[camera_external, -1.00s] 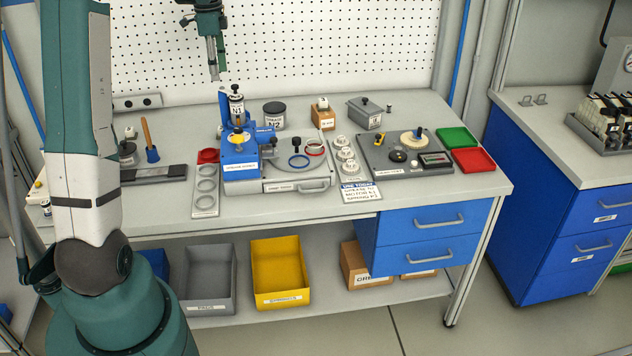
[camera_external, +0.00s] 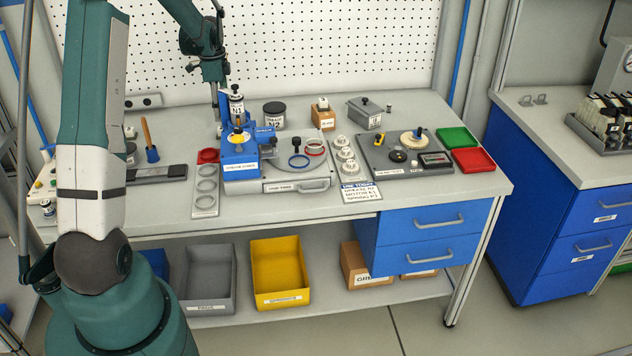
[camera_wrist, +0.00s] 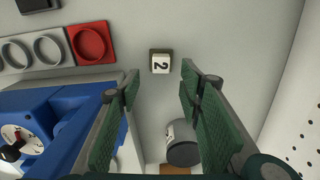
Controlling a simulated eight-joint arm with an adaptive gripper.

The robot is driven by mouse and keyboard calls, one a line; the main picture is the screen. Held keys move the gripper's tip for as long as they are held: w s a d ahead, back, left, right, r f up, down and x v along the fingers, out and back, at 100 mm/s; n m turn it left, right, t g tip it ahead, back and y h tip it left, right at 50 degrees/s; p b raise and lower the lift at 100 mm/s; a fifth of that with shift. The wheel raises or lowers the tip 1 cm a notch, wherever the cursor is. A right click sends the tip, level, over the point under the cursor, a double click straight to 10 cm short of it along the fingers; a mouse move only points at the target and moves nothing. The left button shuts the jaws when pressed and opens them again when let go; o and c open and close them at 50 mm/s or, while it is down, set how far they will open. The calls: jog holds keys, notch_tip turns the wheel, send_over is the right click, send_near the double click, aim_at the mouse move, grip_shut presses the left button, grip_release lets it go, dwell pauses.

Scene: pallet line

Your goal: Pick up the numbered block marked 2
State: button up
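The numbered block marked 2 (camera_wrist: 161,62) is a small block with a pale top and a black digit. It stands on the grey bench in the wrist view, right of the red dish (camera_wrist: 90,44). I cannot make it out in the external view. My gripper (camera_wrist: 160,78) is open and empty, with its green-padded fingers apart. The block shows just beyond the gap between the fingertips, and nothing touches it. In the external view my gripper (camera_external: 217,92) hangs behind the blue fixture (camera_external: 239,150), its tips partly hidden.
The dark-lidded N2 jar (camera_external: 274,116) also shows in the wrist view (camera_wrist: 183,148), near the right finger. The pegboard (camera_external: 330,50) rises behind. Bench around the block is clear.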

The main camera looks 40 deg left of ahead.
jog(key=shift+f, duration=1.25)
jog(key=shift+f, duration=0.1)
jog(key=shift+a+f, duration=0.2)
jog(key=shift+f, duration=2.3)
jog(key=c, duration=1)
